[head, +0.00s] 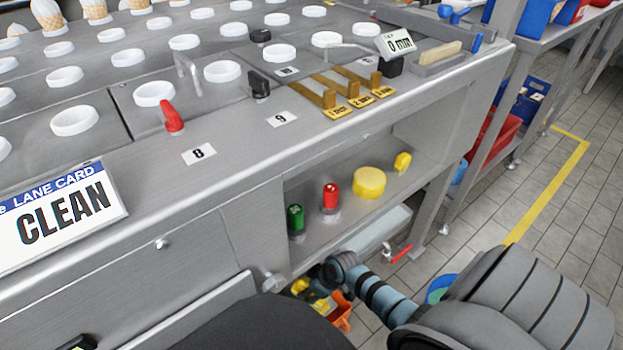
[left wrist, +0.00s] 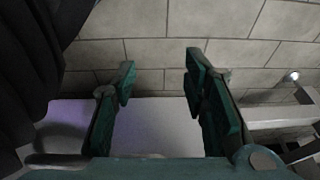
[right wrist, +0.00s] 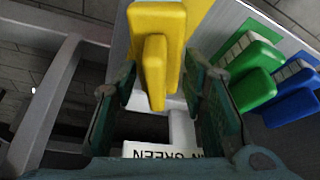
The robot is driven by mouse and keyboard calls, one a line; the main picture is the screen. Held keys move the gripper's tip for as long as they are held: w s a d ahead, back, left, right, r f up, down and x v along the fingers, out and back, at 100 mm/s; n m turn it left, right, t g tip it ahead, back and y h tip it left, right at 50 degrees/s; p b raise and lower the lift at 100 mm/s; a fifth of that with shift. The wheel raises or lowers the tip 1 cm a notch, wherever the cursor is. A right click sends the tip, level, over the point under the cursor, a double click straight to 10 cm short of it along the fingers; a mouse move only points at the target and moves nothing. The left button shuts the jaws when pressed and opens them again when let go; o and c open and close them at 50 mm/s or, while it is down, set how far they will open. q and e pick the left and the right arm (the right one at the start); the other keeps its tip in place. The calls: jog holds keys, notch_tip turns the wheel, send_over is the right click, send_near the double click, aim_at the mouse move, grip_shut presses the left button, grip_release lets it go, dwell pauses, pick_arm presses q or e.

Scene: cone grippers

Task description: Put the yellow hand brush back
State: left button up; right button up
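The yellow hand brush (right wrist: 156,60) is in the right wrist view, in front of a yellow patch (right wrist: 203,15) on a grey panel. My right gripper (right wrist: 160,75) is open, with its fingers either side of the brush's narrow handle. I see gaps beside the handle; whether a finger touches the wider part behind is unclear. In the head view my right arm reaches below the shelf, and its gripper is largely hidden; a small yellow part (head: 300,287) shows there. My left gripper (left wrist: 160,75) is open and empty above floor tiles, outside the head view.
A green brush (right wrist: 248,75) and a blue brush (right wrist: 292,95) sit right of the yellow one. An orange container (head: 341,312) is close by.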

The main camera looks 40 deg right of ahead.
jog(key=shift+o, duration=0.9)
jog(key=shift+r, duration=0.1)
jog(key=p+v, duration=0.2)
jog(key=shift+s+r, duration=0.1)
jog(key=shift+r, duration=0.3)
pick_arm(q)
jog(key=s+a+f+p, duration=0.1)
jog(key=s+a+p, duration=0.1)
jog(key=s, duration=0.3)
jog(key=s+a+f+g+p, duration=0.1)
jog(key=s+a+p, duration=0.1)
jog(key=s+p, duration=0.2)
jog(key=shift+s+f+m+y, duration=0.15)
jog(key=shift+s+m+y, duration=0.2)
jog(key=shift+s, duration=0.75)
pick_arm(e)
jog(key=v, duration=0.9)
jog(key=shift+s+d, duration=0.1)
